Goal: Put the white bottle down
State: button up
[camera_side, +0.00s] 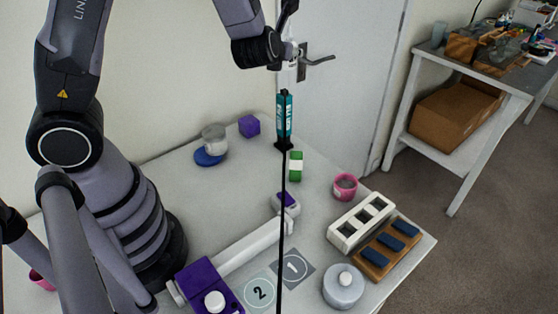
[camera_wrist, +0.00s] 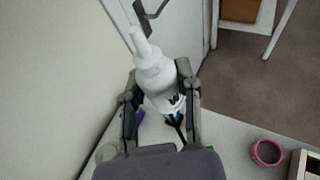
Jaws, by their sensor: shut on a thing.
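The white bottle (camera_wrist: 153,72) is in the wrist view, with its nozzle pointing up and to the left. My gripper (camera_wrist: 158,84) is shut on it, one finger on each side of the body. In the side view the end of my arm is high above the back of the table (camera_side: 232,205), by the door. The bottle cannot be made out clearly there, and its base is hidden in the wrist view.
A teal upright tool (camera_side: 284,118) stands over the table. Below are a white-and-green block (camera_side: 295,166), a pink cup (camera_side: 345,187), a white mould (camera_side: 361,221), a wooden tray (camera_side: 386,275) and a grey round container (camera_side: 343,287). Number marks 1 (camera_side: 293,268) and 2 (camera_side: 260,293) lie in front.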

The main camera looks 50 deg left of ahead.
jog(key=s+a+f+n+g+y, duration=0.3)
jog(key=s+f+n+g+y, duration=0.1)
jog(key=f+n+g, duration=0.15)
jog(key=s+d+f+n+g+y, duration=0.1)
jog(key=s+d+f+n+g, duration=0.1)
jog(key=s+f+n+g, duration=0.65)
jog(key=n+g+h, duration=0.9)
jog(key=n+h, duration=1.1)
jog(key=n, duration=0.2)
send_over(284, 291)
notch_tip(284, 291, down, 7)
jog(key=shift+f, duration=3.3)
jog(key=shift+f, duration=0.65)
jog(key=o, duration=1)
jog(key=shift+o, duration=0.2)
